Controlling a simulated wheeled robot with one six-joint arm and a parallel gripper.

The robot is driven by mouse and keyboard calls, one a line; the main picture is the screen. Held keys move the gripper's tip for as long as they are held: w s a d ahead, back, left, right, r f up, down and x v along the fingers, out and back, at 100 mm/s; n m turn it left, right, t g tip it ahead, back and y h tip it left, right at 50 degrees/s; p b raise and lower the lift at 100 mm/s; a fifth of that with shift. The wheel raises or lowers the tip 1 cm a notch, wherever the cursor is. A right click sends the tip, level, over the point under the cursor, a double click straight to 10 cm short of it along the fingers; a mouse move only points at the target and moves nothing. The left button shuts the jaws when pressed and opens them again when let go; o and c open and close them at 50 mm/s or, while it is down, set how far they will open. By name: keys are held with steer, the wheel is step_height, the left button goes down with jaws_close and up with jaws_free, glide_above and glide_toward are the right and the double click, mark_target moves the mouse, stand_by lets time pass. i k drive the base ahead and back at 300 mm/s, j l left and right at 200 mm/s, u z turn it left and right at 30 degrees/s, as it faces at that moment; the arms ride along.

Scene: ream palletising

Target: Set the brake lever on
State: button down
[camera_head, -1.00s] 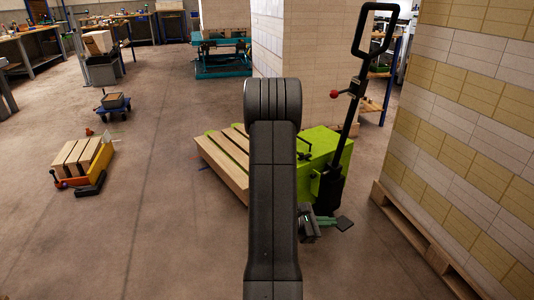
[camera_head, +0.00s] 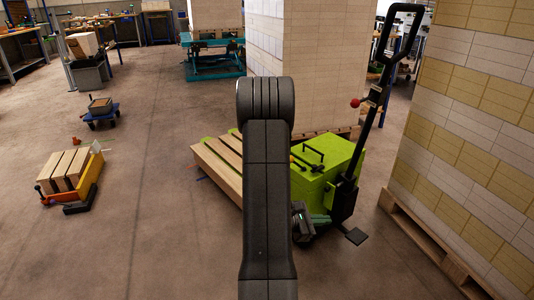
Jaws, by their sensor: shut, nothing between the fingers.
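A lime-green pallet truck (camera_head: 325,178) stands right of centre with a black upright tiller (camera_head: 371,122) ending in a loop handle. A lever with a red ball knob (camera_head: 355,102) sticks out to the left of the tiller; it may be the brake lever. A black pedal (camera_head: 355,236) sits low at the truck's base. My gripper (camera_head: 319,219) shows just right of my dark arm, low in front of the truck, small and partly hidden. Its fingers look shut and empty. It is well below the red knob; I cannot tell whether it touches the truck.
A tall stack of yellow and white reams on a wooden pallet (camera_head: 430,240) stands close on the right. Another stack (camera_head: 320,70) stands behind the truck. A small orange truck (camera_head: 85,178) and a blue dolly (camera_head: 102,116) are at left. The floor (camera_head: 165,220) between is clear.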

mark_target(297, 164)
steer(key=i+j, duration=0.35)
steer(key=j, duration=0.15)
steer(key=i+j+z, duration=0.1)
steer(key=i+j, duration=0.25)
steer(key=j, duration=0.15)
steer(key=i+j, duration=0.35)
steer(key=j, duration=0.15)
